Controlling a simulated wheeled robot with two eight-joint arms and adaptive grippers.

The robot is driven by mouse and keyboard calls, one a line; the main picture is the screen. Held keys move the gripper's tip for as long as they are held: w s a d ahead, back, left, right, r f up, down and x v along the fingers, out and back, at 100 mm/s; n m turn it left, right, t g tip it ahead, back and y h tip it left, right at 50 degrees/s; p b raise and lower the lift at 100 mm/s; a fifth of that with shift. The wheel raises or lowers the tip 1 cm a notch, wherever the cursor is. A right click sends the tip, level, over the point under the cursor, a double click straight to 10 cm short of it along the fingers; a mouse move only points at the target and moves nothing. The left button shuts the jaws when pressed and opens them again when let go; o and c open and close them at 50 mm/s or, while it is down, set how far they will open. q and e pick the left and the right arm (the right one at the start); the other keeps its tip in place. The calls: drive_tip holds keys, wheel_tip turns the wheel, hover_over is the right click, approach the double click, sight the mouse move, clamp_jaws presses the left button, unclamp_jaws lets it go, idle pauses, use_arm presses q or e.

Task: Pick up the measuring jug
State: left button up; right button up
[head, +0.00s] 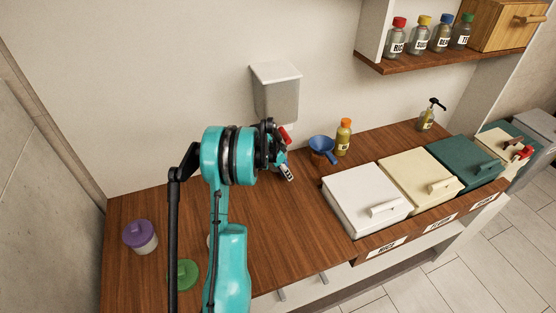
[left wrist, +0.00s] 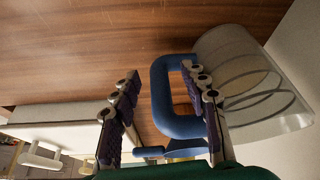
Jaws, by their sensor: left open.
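The measuring jug (left wrist: 250,75) is clear with ring marks and a blue loop handle (left wrist: 160,95); it shows at the right of the left wrist view. My left gripper (left wrist: 165,100) is open at the handle. The handle's outer bar lies between the two fingers in the picture, and the right finger overlaps the loop. I cannot tell whether either finger touches it. My right gripper is not in view.
White (head: 355,185), cream (head: 415,170) and teal (head: 465,155) lidded bins line the right. A purple-lidded jar (head: 140,236) and a green lid (head: 183,275) are at left. The dispenser (head: 275,95) hangs above.

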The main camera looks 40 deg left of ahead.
use_arm(q)
drive_tip(key=shift+d, duration=0.1)
drive_tip(key=shift+c, duration=0.8)
clamp_jaws()
drive_tip(key=shift+s+a+r+p, duration=0.25)
drive_tip(key=shift+s+r+p, duration=0.15)
drive_tip(key=shift+s+r, duration=0.2)
drive_tip(key=s+a+r+p, duration=0.3)
drive_tip(key=s+r, duration=0.3)
drive_tip(key=s, duration=0.6)
drive_tip(key=shift+a+r, duration=0.25)
drive_tip(key=shift+r, duration=0.05)
drive_tip(key=shift+s, duration=0.1)
